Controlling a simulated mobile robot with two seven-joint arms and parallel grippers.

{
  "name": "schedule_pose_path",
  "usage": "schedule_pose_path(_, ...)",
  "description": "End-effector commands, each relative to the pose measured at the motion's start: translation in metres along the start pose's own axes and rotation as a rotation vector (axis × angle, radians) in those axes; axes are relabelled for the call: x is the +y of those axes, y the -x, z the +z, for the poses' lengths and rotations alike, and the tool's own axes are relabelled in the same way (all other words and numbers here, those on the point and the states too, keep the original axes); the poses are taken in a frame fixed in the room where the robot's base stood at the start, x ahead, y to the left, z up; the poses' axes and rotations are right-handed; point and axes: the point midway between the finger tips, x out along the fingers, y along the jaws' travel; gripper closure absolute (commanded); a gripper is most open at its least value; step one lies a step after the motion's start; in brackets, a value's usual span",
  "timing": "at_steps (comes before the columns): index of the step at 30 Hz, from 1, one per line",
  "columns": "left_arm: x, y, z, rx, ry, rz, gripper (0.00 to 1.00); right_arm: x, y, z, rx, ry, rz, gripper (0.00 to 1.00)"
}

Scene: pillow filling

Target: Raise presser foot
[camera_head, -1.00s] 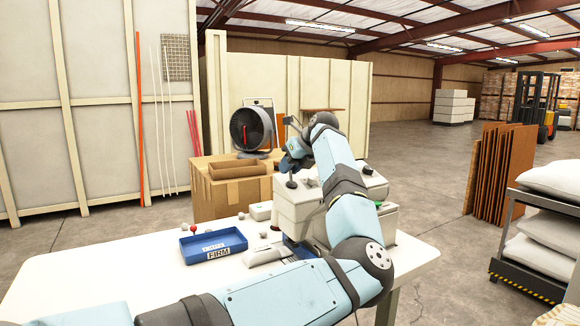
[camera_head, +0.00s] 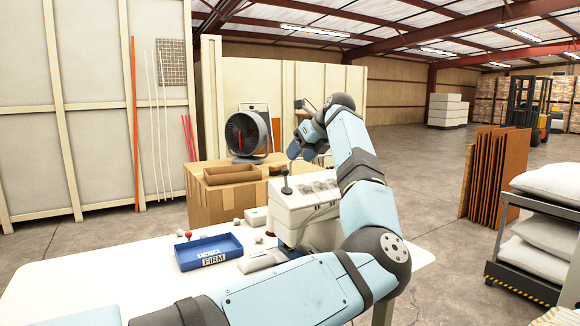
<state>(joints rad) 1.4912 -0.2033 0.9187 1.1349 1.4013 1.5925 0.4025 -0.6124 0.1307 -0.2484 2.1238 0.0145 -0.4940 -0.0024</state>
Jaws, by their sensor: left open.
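The pale grey-white machine (camera_head: 305,219) stands at the back right of the white table. A lever with a black knob (camera_head: 285,185) stands upright on its left top, and small knobs line its top to the right. I cannot make out a presser foot; my arm hides the machine's right side. My left gripper (camera_head: 293,152) is above and behind the machine's top, close over the lever in the picture but apparently apart from it. It is open, with nothing seen in it. My right gripper is not in view.
A blue tray labelled FIRM (camera_head: 208,254) sits on the white table (camera_head: 130,265), left of the machine. A cardboard box (camera_head: 228,203) and a round black fan (camera_head: 246,133) stand behind. A cart with white pillows (camera_head: 545,225) is at right. The table's left part is clear.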

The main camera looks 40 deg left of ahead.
Motion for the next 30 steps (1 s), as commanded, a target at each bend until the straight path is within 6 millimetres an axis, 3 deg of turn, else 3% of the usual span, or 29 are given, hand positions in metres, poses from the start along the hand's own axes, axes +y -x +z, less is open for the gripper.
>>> schedule_pose_path(3, 0.0, 0.025, 0.001, 0.0, 0.001, -0.001, 0.49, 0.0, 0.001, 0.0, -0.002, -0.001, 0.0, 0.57)
schedule_pose_path(9, 0.0, 0.049, 0.0, 0.0, 0.0, 0.0, 0.49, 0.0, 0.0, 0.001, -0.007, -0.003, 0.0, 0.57)
schedule_pose_path(30, 0.001, 0.056, 0.002, 0.0, 0.001, 0.001, 0.49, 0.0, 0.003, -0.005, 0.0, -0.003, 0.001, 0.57)
